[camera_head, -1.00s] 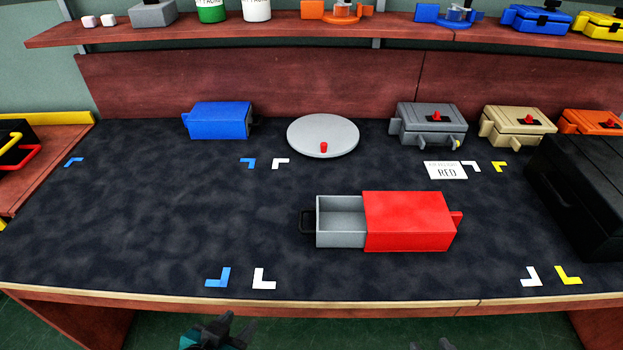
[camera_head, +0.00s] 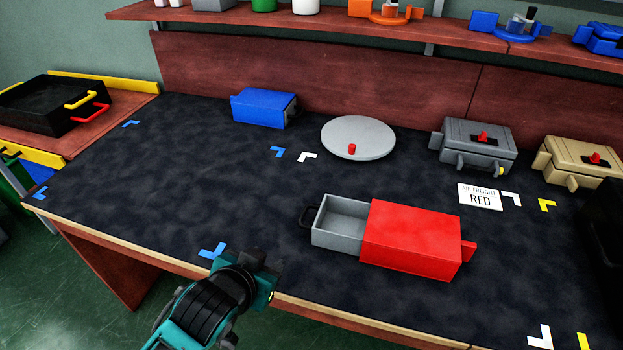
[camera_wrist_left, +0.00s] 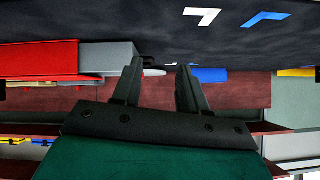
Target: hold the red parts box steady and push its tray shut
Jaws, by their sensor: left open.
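The red parts box (camera_head: 412,240) lies on the dark work mat, right of the middle. Its grey tray (camera_head: 340,222) sticks out of the left side, open and empty, with a black handle (camera_head: 308,217) at its end. A small red tab (camera_head: 468,251) is on the box's right end. My left gripper (camera_head: 262,268) is over the front edge of the table, to the left of and nearer than the box, touching nothing. In the left wrist view its fingers (camera_wrist_left: 158,72) are apart and empty, with the red box (camera_wrist_left: 40,62) and tray (camera_wrist_left: 108,57) beyond. My right gripper is out of view.
A grey turntable disc (camera_head: 358,136) with a red knob and a blue box (camera_head: 264,107) stand behind. A grey case (camera_head: 474,145), a tan case (camera_head: 580,160) and a card reading RED (camera_head: 480,197) are at the right. The mat left of the tray is clear.

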